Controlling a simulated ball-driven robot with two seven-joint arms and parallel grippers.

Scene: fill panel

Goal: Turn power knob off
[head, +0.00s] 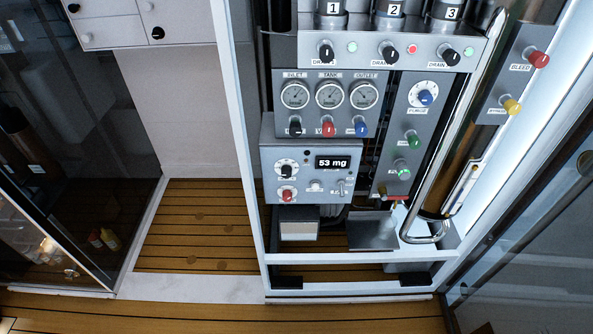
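A grey control box (270,158) sits low in the rack and has a lit display (332,162) reading "53 mg". Neither of my grippers is in view.
Above the box is a gauge panel (312,116) with three gauges and black, red and blue knobs. A blue dial knob (425,98) is to the right. A bent metal pipe (455,130) crosses the rack's right side. The wooden floor (200,235) on the left is clear.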

